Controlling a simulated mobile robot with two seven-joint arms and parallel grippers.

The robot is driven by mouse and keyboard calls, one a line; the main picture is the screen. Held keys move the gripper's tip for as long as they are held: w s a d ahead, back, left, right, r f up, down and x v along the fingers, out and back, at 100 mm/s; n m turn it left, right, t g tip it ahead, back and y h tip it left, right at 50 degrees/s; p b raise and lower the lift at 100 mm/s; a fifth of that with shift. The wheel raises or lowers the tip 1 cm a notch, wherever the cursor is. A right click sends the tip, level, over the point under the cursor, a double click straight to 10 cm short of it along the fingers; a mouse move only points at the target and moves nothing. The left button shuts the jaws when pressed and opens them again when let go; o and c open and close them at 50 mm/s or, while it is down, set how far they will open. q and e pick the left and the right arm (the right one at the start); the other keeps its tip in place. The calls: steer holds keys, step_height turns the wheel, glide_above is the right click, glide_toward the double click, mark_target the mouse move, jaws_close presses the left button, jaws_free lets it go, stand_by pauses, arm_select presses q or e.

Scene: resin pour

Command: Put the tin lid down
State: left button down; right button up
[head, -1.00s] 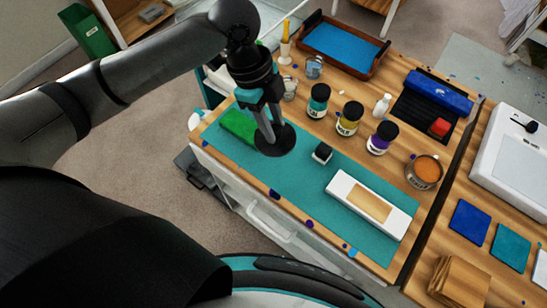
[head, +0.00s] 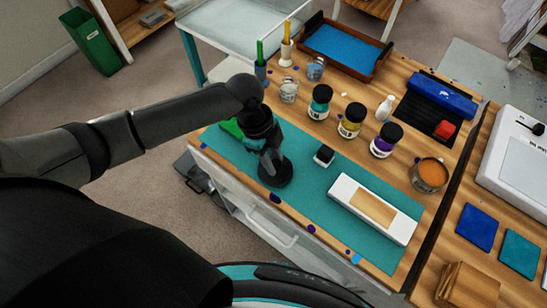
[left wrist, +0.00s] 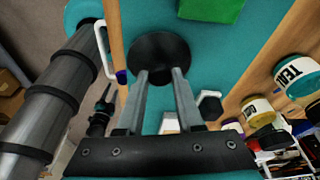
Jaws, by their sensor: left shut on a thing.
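The tin lid is a dark round disc (head: 273,178). My left gripper (head: 270,160) is shut on it from above. The lid is over the front edge of the teal mat (head: 315,210), and I cannot tell whether it touches the mat. In the left wrist view the lid (left wrist: 158,52) is at the tips of the two grey fingers (left wrist: 160,75). The open tin with orange contents (head: 429,175) stands apart, at the right of the table. A small dark shape at the left of the wrist view may be my right gripper (left wrist: 102,112), too small to read.
A black-topped block (head: 324,156) lies just right of the lid, and a white mould (head: 345,195) further right. A green block (head: 230,128) lies to the left, partly behind my arm. Several jars, one being teal-labelled (head: 320,103), stand behind. Mat between block and front edge is clear.

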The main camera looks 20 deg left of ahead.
arm_select(q)
steer(key=shift+f, duration=0.15)
steer(key=c, duration=0.6)
jaws_free()
steer(key=shift+o, duration=0.2)
steer(key=p+v, duration=0.1)
steer(key=v, duration=1.1)
steer(key=shift+r+p, duration=0.2)
steer(key=shift+p, duration=0.15)
